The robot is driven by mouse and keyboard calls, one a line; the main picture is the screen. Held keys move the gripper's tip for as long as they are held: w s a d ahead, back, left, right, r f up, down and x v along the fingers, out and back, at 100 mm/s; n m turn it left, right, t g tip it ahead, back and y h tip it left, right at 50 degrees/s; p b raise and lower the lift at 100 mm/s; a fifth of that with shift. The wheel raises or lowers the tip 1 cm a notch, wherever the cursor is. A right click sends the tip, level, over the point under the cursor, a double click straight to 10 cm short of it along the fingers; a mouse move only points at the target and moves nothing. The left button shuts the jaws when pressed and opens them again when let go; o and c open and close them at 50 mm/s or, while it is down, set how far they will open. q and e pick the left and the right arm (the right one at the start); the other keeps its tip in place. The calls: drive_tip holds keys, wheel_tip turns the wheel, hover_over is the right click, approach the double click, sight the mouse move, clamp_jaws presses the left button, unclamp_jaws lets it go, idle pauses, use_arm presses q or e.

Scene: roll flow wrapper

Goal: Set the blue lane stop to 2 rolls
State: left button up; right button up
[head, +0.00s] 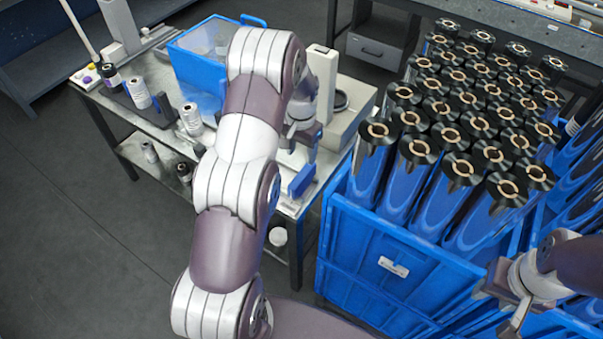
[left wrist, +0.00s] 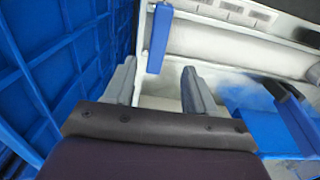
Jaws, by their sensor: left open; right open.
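A small upright blue piece, which looks like the blue lane stop, stands near the front end of the steel table (head: 300,181). In the left wrist view the blue stop (left wrist: 160,38) is just beyond the fingertips, roughly in line with the gap between them. It appears apart from both fingers. My left gripper (left wrist: 158,75) is open and empty; in the head view it is partly hidden by my arm. A pale strip with small marked boxes (left wrist: 232,10) runs beside the stop; its markings are unreadable. My right gripper (head: 508,305) is open at lower right, by the blue crates.
A large blue crate (head: 390,262) full of upright black-capped blue film rolls stands right of the table. A blue bin (head: 195,66), several small rolls and bottles, and a pale machine (head: 345,120) are on the table. Floor on the left is clear.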

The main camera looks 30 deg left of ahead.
sight(302, 174)
use_arm(q)
drive_tip(key=f+p, duration=0.1)
drive_tip(key=f, duration=0.9)
drive_tip(key=shift+d+f, duration=0.15)
drive_tip(key=shift+d, duration=0.05)
drive_tip(key=shift+a, duration=0.1)
clamp_jaws()
